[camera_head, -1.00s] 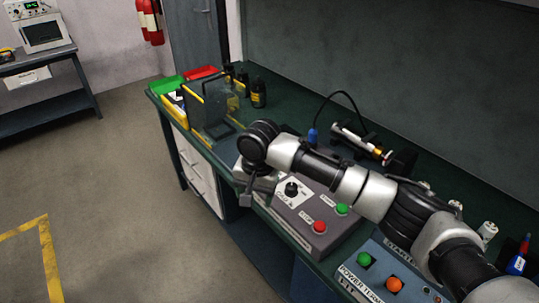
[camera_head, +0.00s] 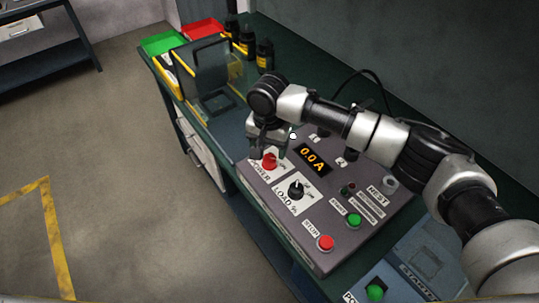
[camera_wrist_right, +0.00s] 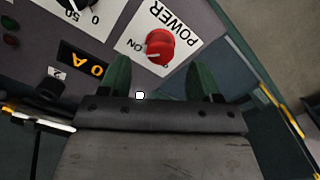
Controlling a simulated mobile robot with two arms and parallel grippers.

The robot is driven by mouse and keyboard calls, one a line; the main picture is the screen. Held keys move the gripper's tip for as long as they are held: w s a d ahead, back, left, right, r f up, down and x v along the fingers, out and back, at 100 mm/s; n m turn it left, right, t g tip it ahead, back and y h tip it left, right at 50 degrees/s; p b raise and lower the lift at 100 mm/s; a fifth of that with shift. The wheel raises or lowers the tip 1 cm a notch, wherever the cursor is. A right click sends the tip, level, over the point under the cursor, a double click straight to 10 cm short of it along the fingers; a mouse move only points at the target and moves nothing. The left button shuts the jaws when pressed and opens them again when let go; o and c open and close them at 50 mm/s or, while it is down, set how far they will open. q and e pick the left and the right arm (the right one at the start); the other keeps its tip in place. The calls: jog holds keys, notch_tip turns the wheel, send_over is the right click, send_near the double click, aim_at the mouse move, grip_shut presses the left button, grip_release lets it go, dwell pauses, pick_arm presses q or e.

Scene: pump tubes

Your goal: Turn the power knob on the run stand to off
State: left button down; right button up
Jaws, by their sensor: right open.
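The run stand (camera_head: 345,222) is a grey sloped panel on the green bench. Its red power knob (camera_head: 269,160) sits on a white POWER label at the panel's far left corner. In the right wrist view the red knob (camera_wrist_right: 160,46) lies just beyond the fingertips, roughly between their lines, with ON readable beside it. My right gripper (camera_head: 266,150) is open above the knob; its two dark green fingers (camera_wrist_right: 160,72) show apart and empty. Whether they touch the knob I cannot tell. My left gripper is not in view.
The stand also carries a black load knob (camera_head: 297,190), a lit 0.0 A display (camera_head: 313,160), a green button (camera_head: 354,220) and a red button (camera_head: 325,243). A clear-walled box (camera_head: 213,78) and dark bottles (camera_head: 265,55) stand behind. Another panel (camera_head: 425,262) is at lower right.

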aim_at(270, 158)
jog(key=f, duration=0.3)
jog(key=shift+w+d+f, duration=0.1)
jog(key=shift+w+f, duration=0.15)
jog(key=shift+w, duration=0.05)
jog(key=shift+f, duration=0.8)
jog(key=shift+s+f, duration=0.1)
jog(key=shift+f, duration=0.1)
jog(key=shift+c, duration=1)
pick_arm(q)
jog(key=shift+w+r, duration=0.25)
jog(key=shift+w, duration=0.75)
pick_arm(e)
jog(key=c, duration=0.7)
